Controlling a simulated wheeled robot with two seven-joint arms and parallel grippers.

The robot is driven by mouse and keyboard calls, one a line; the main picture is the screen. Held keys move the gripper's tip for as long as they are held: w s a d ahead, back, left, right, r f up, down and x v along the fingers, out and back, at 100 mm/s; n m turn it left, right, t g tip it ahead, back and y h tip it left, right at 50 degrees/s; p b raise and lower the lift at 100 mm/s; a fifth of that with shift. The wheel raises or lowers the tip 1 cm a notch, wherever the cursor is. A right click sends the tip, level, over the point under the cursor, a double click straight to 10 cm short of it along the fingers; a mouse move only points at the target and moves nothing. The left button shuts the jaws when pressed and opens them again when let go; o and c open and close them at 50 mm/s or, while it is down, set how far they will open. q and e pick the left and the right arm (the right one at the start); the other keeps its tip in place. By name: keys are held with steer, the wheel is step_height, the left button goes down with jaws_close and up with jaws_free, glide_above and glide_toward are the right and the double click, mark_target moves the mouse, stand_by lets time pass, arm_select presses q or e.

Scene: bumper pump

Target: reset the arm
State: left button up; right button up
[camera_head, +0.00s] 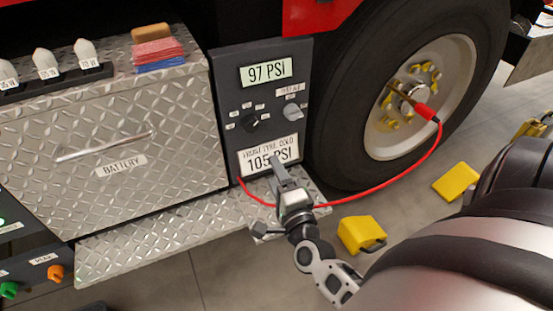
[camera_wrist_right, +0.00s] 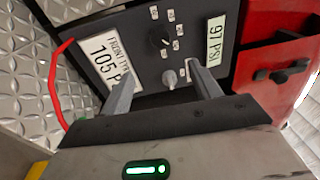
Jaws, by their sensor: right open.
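My right gripper (camera_head: 281,175) is in front of the lower part of a dark control panel (camera_head: 222,75). In the right wrist view its two fingers (camera_wrist_right: 163,70) stand apart with nothing between them, pointing at the panel. The panel has a 97 PSI display (camera_head: 265,70), a black knob (camera_head: 251,122), a pale grey knob (camera_head: 293,111) and a front tyre cold 105 PSI label (camera_head: 262,160), partly covered by the gripper in the head view. I cannot tell whether a finger touches the panel. My left gripper is not in view.
A red hose (camera_head: 408,166) runs from the panel's base to the wheel (camera_head: 420,95). A diamond-plate battery box (camera_head: 90,125) stands left, above a metal step (camera_head: 150,235). Yellow blocks (camera_head: 357,232) lie on the floor. A red part (camera_wrist_right: 270,60) shows beside the panel in the wrist view.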

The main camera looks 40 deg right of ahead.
stand_by(0.3)
arm_select(q)
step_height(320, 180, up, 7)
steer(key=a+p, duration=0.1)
steer(key=p, duration=1)
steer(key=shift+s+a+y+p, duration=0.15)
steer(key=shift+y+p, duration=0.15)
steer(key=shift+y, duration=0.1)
arm_select(e)
steer(key=s+a+r+n+g+y, duration=0.2)
steer(key=a+n, duration=0.6)
steer(key=n, duration=0.4)
steer(key=s+a+r+n+g+y, duration=0.3)
steer(key=s+a+n+g+y, duration=0.2)
steer(key=n, duration=0.6)
steer(key=s+a+y, duration=0.1)
steer(key=s+a, duration=0.1)
steer(key=s, duration=0.1)
steer(key=shift+s+a+r+n+y, duration=0.15)
steer(key=shift+s+a+n+y, duration=0.15)
steer(key=shift+a+n+y, duration=0.1)
